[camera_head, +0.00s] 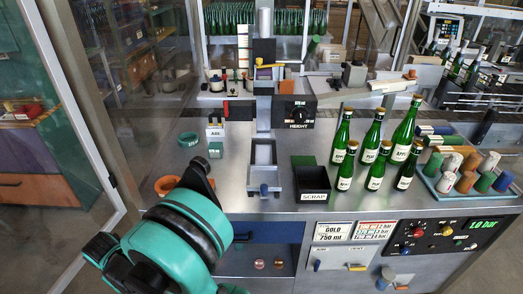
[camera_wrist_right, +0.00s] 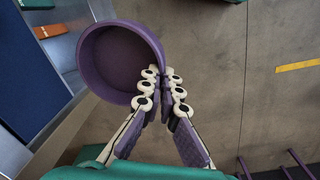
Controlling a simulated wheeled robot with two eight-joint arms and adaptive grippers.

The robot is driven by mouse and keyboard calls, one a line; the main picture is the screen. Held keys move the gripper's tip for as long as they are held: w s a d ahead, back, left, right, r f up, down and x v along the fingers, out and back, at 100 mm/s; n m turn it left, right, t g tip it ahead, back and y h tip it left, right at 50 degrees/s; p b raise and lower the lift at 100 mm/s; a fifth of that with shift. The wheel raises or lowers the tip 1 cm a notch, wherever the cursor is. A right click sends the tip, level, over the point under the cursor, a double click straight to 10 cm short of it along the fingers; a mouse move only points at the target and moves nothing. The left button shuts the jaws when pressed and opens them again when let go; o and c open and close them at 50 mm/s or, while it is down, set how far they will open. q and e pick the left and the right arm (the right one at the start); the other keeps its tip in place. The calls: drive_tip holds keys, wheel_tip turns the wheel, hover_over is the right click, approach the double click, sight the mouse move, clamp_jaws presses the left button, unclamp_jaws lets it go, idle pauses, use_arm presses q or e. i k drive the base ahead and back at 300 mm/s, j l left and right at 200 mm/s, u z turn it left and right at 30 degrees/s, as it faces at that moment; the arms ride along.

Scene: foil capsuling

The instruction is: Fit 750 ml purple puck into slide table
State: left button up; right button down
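The purple puck (camera_wrist_right: 118,62), a hollow round cup, is in the right wrist view. My right gripper (camera_wrist_right: 162,80) is shut on the puck's wall, with one finger on either side of the rim. The floor lies behind it. The puck does not show in the head view. What looks like the slide table (camera_head: 263,156) is the pale channel with a blue front block, in the middle of the steel bench, below the machine column. It looks empty. A teal and black arm of mine fills the lower left of the head view; no gripper is clearly visible there.
A black SCRAP bin (camera_head: 311,182) stands right of the channel. Several green bottles (camera_head: 381,150) and a capsule tray (camera_head: 463,193) are farther right.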

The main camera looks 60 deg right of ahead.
sight(263, 179)
drive_tip(key=k+l+z, duration=0.15)
drive_tip(key=k+l, duration=0.8)
